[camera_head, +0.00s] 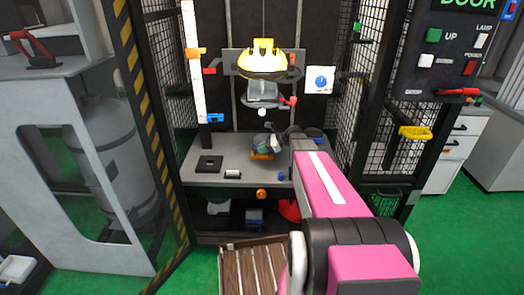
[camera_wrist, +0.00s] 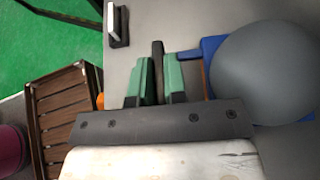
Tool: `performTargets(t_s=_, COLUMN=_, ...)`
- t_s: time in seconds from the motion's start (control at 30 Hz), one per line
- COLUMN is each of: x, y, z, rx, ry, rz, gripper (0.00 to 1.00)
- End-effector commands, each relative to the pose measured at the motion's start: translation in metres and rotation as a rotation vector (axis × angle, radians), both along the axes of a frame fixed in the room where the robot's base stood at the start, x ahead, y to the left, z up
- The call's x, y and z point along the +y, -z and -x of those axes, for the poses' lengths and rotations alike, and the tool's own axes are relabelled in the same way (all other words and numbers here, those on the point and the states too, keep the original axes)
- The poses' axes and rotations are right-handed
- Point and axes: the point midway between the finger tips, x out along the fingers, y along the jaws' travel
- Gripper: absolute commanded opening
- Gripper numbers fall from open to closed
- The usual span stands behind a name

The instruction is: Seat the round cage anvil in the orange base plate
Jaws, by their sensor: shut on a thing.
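I cannot tell whether anvil and plate touch. My gripper (camera_wrist: 158,78) has green fingers closed around a dark upright bar (camera_wrist: 157,52) next to the dome. The bar's join to the anvil is hidden. In the head view my pink arm partly hides the gripper.
A yellow helmet (camera_head: 262,60) hangs above, with a pale ball (camera_head: 262,112) below it. A black square block (camera_head: 208,164) and a white-topped block (camera_head: 232,174) stand on the bench's left. Mesh cage walls flank the bench. A slatted wooden crate (camera_wrist: 38,125) stands in front.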

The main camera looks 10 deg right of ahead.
Motion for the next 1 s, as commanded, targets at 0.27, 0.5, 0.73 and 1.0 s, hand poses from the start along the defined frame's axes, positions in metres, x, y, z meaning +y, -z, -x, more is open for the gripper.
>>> performTargets(t_s=0.27, x=-0.003, y=0.007, z=-0.017, rx=-0.004, ry=0.000, rz=-0.002, gripper=0.00)
performTargets(t_s=0.5, x=-0.004, y=0.020, z=-0.020, rx=-0.003, ry=0.000, rz=-0.003, gripper=0.00)
performTargets(t_s=0.73, x=-0.004, y=0.033, z=-0.020, rx=-0.004, ry=0.000, rz=-0.002, gripper=0.00)
performTargets(t_s=1.0, x=-0.004, y=0.039, z=-0.019, rx=-0.005, ry=0.000, rz=-0.002, gripper=0.00)
